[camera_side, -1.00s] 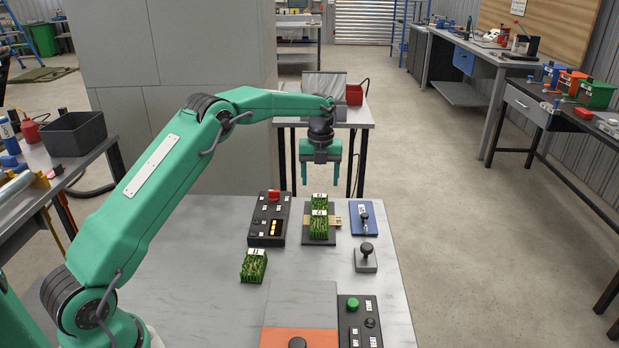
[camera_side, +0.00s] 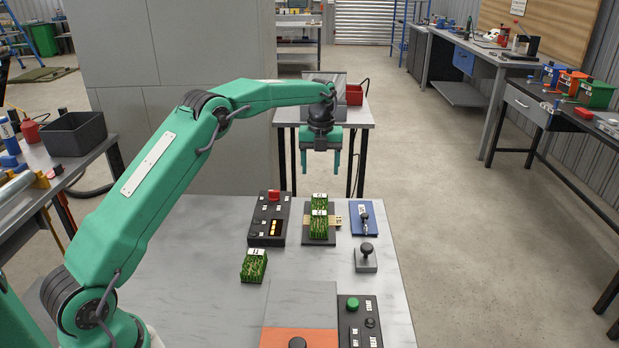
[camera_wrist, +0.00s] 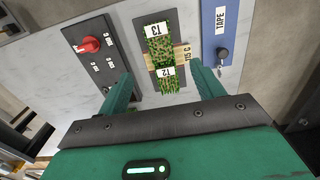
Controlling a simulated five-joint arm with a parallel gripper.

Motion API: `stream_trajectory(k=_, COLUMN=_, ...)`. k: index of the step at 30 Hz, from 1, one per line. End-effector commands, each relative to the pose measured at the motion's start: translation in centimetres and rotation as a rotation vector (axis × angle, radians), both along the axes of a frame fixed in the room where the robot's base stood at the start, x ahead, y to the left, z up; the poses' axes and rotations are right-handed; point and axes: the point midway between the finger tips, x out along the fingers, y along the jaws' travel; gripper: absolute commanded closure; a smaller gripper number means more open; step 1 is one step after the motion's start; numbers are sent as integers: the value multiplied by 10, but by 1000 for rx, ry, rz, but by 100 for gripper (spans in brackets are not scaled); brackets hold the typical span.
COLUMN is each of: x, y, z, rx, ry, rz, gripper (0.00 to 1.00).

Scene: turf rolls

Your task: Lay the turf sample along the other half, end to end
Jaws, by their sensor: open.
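Two green turf samples lie end to end on a dark plate (camera_side: 308,238): the one labelled T3 (camera_wrist: 158,42) and the one labelled T2 (camera_wrist: 167,84). In the side view they show as a far block (camera_side: 320,203) and a near block (camera_side: 319,228). A third turf block (camera_side: 253,269) with a white label lies alone on the grey table, to the front left of the plate. My gripper (camera_side: 320,174) is open and empty, above the far end of the table, clear of the turf. In the wrist view its fingers (camera_wrist: 160,76) frame the plate from above.
A pale wooden strip (camera_wrist: 182,57) crosses the plate. A black control box (camera_side: 268,220) stands left of it, a blue TAPE panel (camera_side: 364,218) right. A grey block with a black knob (camera_side: 366,259) and a button box (camera_side: 361,322) are nearer. The table's left part is bare.

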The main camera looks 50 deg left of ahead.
Motion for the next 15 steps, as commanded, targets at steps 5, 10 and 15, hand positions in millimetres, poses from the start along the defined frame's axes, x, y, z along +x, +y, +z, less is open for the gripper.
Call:
stream_trajectory(k=5, x=-4, y=-3, z=11, rx=2, ry=-12, rz=44, gripper=33)
stream_trajectory(k=10, x=-16, y=-12, z=35, rx=4, ry=-37, rz=163, gripper=33)
stream_trajectory(k=15, x=-38, y=-24, z=68, rx=-1, ry=-76, rz=345, gripper=33)
